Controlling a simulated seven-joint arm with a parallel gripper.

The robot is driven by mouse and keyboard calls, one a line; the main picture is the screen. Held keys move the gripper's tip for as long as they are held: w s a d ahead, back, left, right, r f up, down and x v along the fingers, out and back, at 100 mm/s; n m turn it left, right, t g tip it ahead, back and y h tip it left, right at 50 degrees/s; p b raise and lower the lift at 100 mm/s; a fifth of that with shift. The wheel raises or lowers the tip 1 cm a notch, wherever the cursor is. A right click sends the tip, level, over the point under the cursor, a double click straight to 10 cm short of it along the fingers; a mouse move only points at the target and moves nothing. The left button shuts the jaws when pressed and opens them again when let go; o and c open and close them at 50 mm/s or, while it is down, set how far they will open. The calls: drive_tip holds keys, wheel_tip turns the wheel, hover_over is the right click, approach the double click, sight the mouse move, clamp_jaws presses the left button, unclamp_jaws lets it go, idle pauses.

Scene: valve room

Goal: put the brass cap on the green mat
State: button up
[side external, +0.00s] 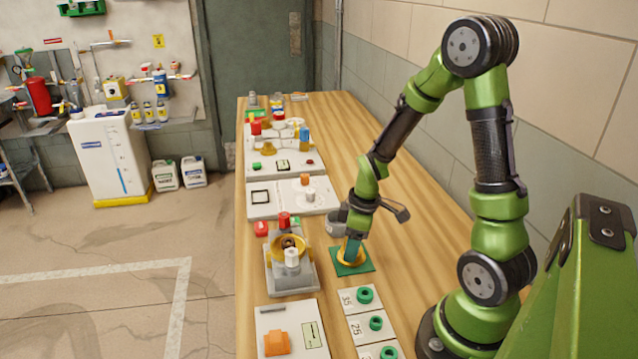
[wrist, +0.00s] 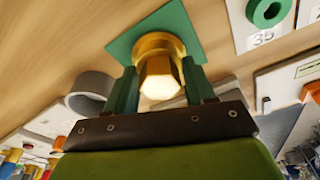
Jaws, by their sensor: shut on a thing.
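The brass cap (wrist: 160,72) is between the two green fingers of my gripper (wrist: 160,88) in the wrist view, and the fingers are shut on it. The green mat (side external: 340,268) lies flat on the wooden bench, and it also shows in the wrist view (wrist: 182,22) right behind the cap. In the side external view the cap (side external: 350,257) is at the mat, under my gripper (side external: 351,250), mostly hidden by the fingers. The cap looks at or very near the mat's surface; I cannot tell for sure whether it touches.
A grey valve body with a yellow ring (side external: 290,265) stands left of the mat. White cards with green rings (side external: 375,323) lie in front. A grey round part (side external: 336,224) stands just behind my gripper. Bare bench (side external: 420,262) lies to the right.

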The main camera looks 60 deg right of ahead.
drive_tip(key=o, duration=1.3)
drive_tip(key=shift+r, duration=0.15)
drive_tip(key=shift+r, duration=3.9)
drive_tip(key=shift+s+a+f+m, duration=0.1)
drive_tip(key=shift+s+f+m, duration=0.05)
drive_tip(key=shift+m, duration=0.85)
drive_tip(key=s+a+r+m+t, duration=0.2)
drive_tip(key=a+r+m, duration=0.1)
drive_tip(key=a+r, duration=0.4)
drive_tip(key=s+a+r+m+t+y, duration=0.1)
drive_tip(key=s+a+r+m+t, duration=0.2)
drive_tip(key=a+r, duration=0.3)
drive_tip(key=shift+a+r+m+t, duration=0.3)
drive_tip(key=shift+a+r+m, duration=0.1)
drive_tip(key=shift+r, duration=0.3)
